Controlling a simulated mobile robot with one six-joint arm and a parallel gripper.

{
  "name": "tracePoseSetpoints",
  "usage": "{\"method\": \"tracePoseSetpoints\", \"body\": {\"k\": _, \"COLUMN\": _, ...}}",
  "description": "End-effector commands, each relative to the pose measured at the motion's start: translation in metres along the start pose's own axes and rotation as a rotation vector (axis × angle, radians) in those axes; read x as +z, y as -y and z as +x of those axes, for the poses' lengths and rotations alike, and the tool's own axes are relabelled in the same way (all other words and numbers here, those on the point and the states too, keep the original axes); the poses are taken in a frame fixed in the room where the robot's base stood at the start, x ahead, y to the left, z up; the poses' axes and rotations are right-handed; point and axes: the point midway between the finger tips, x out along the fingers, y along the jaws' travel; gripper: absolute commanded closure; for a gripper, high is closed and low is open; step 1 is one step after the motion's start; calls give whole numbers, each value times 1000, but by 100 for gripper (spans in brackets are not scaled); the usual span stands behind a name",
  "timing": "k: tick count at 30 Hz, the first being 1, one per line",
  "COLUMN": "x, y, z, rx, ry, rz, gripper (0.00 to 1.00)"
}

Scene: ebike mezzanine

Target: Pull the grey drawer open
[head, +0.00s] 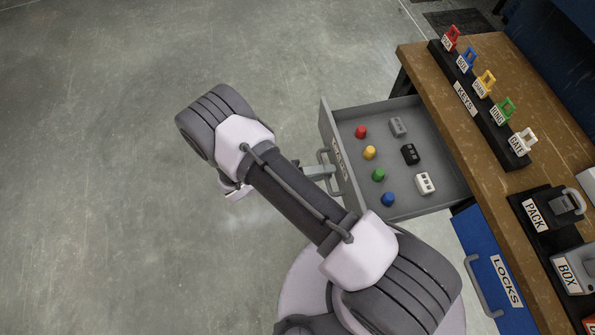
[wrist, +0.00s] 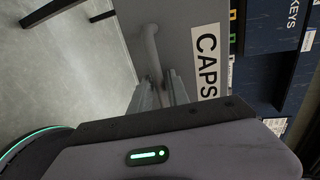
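The grey drawer (head: 408,204), labelled CAPS, stands pulled well out from under the wooden bench in the head view. Its front panel (wrist: 196,25) with the CAPS label shows in the wrist view. The drawer's handle (head: 322,158) is a grey bar on the outer face; it also shows in the wrist view (wrist: 150,45). My gripper (wrist: 161,88) has its two fingers on either side of the handle bar, close together, and looks shut on it. In the head view my arm hides part of the gripper.
Red, yellow, green and blue caps and three small blocks lie in the drawer. The bench (head: 440,75) carries a KEYS rack (head: 478,105) with coloured tags and a PACK lock (head: 565,203). A blue LOCKS drawer (head: 490,265) is beside the grey one. The floor at left is clear.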

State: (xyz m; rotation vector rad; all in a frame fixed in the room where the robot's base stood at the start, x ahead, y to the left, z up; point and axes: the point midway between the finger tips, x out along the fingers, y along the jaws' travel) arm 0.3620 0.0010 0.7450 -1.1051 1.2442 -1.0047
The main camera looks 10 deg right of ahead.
Motion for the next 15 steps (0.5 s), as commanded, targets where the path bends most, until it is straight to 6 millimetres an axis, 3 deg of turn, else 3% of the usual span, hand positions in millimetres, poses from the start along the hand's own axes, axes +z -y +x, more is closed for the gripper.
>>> {"method": "tracePoseSetpoints", "body": {"k": 5, "x": 1, "y": 1, "z": -18, "rx": 1, "ry": 5, "rz": 1, "gripper": 78}}
{"method": "tracePoseSetpoints", "body": {"k": 15, "x": 1, "y": 1, "z": -110, "rx": 2, "ry": 5, "rz": 3, "gripper": 78}}
